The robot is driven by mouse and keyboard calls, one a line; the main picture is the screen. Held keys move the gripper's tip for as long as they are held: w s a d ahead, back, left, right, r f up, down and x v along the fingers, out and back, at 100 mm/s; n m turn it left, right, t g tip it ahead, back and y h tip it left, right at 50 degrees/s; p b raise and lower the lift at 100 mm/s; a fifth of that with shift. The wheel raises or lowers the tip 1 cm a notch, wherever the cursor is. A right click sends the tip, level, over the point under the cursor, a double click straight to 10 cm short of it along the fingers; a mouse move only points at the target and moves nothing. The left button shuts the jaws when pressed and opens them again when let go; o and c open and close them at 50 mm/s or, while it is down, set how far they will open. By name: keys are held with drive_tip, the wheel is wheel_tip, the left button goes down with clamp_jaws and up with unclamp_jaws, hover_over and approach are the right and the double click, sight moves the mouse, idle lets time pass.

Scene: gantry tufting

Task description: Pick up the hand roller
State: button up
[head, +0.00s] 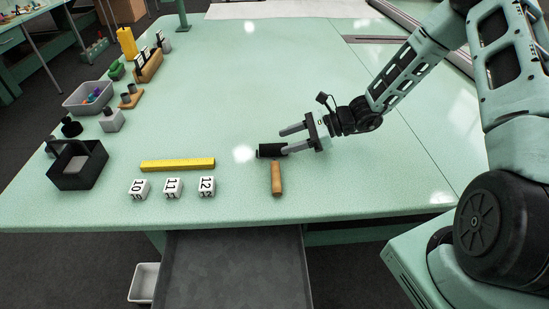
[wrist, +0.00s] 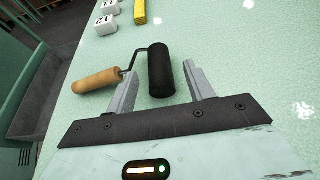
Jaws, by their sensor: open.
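The hand roller lies on the pale green table near its front edge. In the head view its wooden handle (head: 277,178) points toward the front edge, and its black roller head (head: 268,150) is partly hidden by my gripper. My gripper (head: 287,140) is open, with its fingers pointing left above or beside the roller head. In the wrist view the black cylinder (wrist: 161,70) shows ahead of and between the two fingers (wrist: 164,83). The wooden handle (wrist: 96,81) extends left past the left finger. I cannot tell how high the fingers are above the table.
A yellow bar (head: 178,165) and white numbered blocks (head: 172,188) lie left of the roller. A black caddy (head: 77,176), a grey bin (head: 88,98) and small tools line the left edge. The table (head: 330,90) behind my gripper is clear.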

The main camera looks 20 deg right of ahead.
sight(274, 144)
drive_tip(key=shift+p+x, duration=0.5)
drive_tip(key=shift+x, duration=2.3)
drive_tip(key=shift+s, duration=0.15)
drive_tip(key=c, duration=1.1)
drive_tip(key=shift+c, duration=0.2)
drive_tip(key=shift+r, duration=0.15)
